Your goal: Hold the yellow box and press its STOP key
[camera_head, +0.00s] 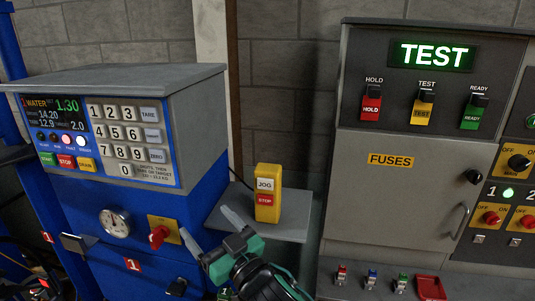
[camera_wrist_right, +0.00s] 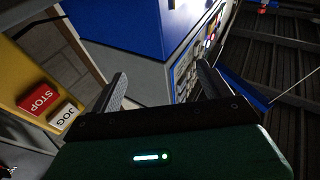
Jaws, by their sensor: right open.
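The yellow box (camera_head: 276,208) stands upright on a small grey shelf between the two cabinets. It has a white JOG key (camera_head: 265,184) above a red STOP key (camera_head: 265,199). My right gripper (camera_head: 211,230) is open and empty, to the left of the box and nearer to me, with its fingers apart from it. In the right wrist view the yellow box (camera_wrist_right: 14,82) shows at the left edge, partly cut off, with its STOP key (camera_wrist_right: 38,98) outside the open fingers. My left gripper is not seen.
The grey shelf (camera_head: 290,229) has bare room right of the box. The blue scale cabinet (camera_head: 140,240) with a keypad and red knob (camera_head: 158,236) stands left. A grey fuse cabinet (camera_head: 400,200) stands right. A dark cable runs behind the box.

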